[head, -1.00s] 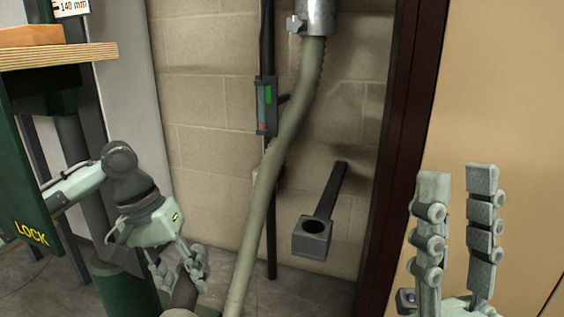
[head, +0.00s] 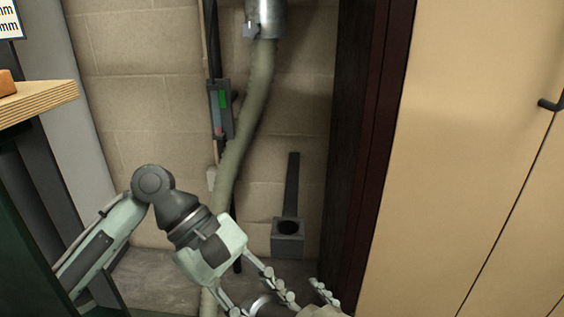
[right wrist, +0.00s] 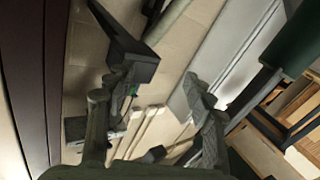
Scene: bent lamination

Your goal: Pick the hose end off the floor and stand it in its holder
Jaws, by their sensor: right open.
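The holder (head: 287,240) is a dark grey block with a round hole in its top, on a dark arm (head: 292,185) fixed to the block wall. My left gripper (head: 252,297) is low in the head view, in front of the wall and lower left of the holder. My right gripper (head: 323,291) shows only as a fingertip at the bottom. In the right wrist view it (right wrist: 155,86) is open and empty, with the holder (right wrist: 135,67) near one finger.
The pale hose (head: 240,150) hangs from a metal pipe fitting (head: 265,18) to the floor. A wooden-topped bench (head: 40,102) stands left, a dark door frame (head: 372,150) and tan cabinet (head: 470,130) right.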

